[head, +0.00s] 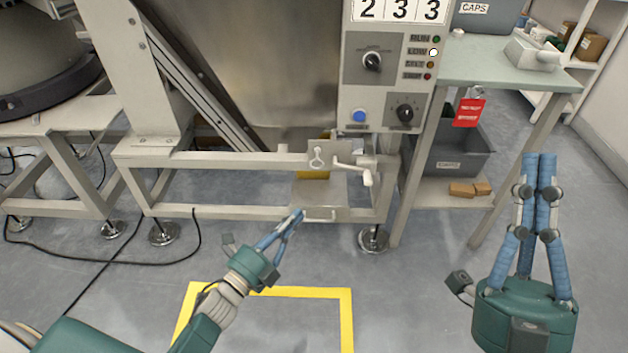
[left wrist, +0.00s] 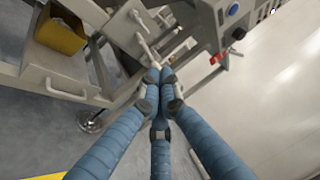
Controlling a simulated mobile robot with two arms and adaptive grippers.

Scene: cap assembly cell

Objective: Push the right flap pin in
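My left gripper (head: 297,214) is shut and empty, in front of the small grey tray under the machine frame. In the left wrist view its blue fingers (left wrist: 159,75) meet at the tips, just below a light lever. On the frame bracket are a ring-shaped pin handle (head: 318,158) and, to its right, a light lever-like handle (head: 366,176). The left wrist view shows light handles on the bracket too (left wrist: 141,28). I cannot tell for sure which one is the right flap pin, or how far it is in. My right gripper (head: 540,157) is shut, raised and empty at the right.
The grey tray (head: 320,215) has a front handle and a yellow part (head: 315,173) behind it. The control panel (head: 385,85) is above the bracket. A red tag (head: 468,113) hangs by the green-topped table (head: 500,62). A grey caps bin (head: 450,160) stands below.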

